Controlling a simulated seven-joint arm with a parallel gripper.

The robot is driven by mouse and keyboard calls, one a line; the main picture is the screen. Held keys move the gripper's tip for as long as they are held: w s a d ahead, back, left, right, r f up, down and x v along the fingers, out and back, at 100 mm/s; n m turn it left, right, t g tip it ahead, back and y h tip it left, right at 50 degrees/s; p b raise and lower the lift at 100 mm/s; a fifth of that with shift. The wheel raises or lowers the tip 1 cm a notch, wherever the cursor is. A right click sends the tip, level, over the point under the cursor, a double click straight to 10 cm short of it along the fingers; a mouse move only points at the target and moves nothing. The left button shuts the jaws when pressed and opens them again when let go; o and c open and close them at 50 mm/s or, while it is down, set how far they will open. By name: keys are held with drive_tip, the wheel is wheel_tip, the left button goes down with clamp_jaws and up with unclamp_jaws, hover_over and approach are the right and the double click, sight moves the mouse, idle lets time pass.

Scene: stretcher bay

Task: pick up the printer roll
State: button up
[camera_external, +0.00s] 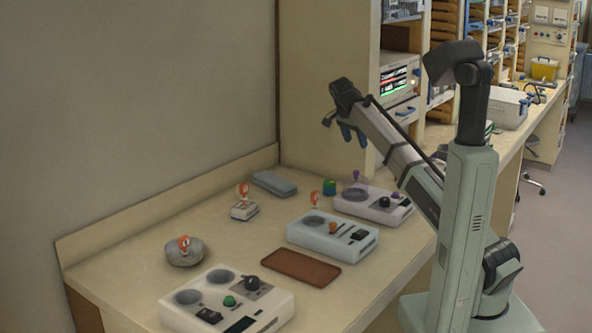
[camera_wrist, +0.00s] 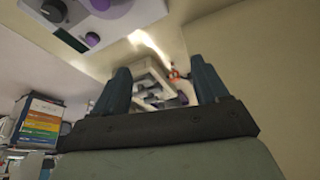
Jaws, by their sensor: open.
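I cannot clearly pick out a printer roll in either view. A small green and dark cylinder (camera_external: 329,187) stands at the back of the bench, and a small white block (camera_external: 244,210) with an orange-and-white piece lies further left; I cannot tell whether either is the roll. My gripper (camera_external: 345,132) is raised well above the back of the bench, apart from everything on it. In the wrist view my gripper (camera_wrist: 162,75) is open, its two dark blue fingers spread. A blurred white object (camera_wrist: 155,85) shows beyond them, not held.
The bench holds a metal bowl (camera_external: 185,252), a blue-grey case (camera_external: 274,183), a brown tray (camera_external: 301,268) and white control boxes at front (camera_external: 180,315), middle (camera_external: 305,236) and back (camera_external: 385,212). Shelving (camera_external: 335,60) rises behind. Bare bench lies around the bowl.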

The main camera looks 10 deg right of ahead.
drive_tip(key=w+a+f+m+g+y, duration=0.1)
drive_tip(key=w+a+f+m, duration=0.15)
drive_tip(key=a, duration=1.05)
drive_tip(key=w+a+f+m+y, duration=0.1)
drive_tip(key=w+a+f+y, duration=0.15)
drive_tip(key=a, duration=1.05)
drive_tip(key=w+a+f+m+g, duration=0.15)
drive_tip(key=w+a, duration=0.25)
drive_tip(key=a, duration=1)
drive_tip(key=f, duration=0.8)
drive_tip(key=shift+s+d+f, duration=0.15)
drive_tip(key=shift+d, duration=0.05)
drive_tip(key=shift+s+a+f, duration=0.1)
drive_tip(key=shift+s+f, duration=0.05)
drive_tip(key=shift+f, duration=1.15)
drive_tip(key=shift+s+f, duration=0.15)
drive_tip(key=shift+f, duration=1.15)
drive_tip(key=c, duration=1.1)
drive_tip(key=shift+c, duration=0.2)
drive_tip(key=shift+r, duration=0.15)
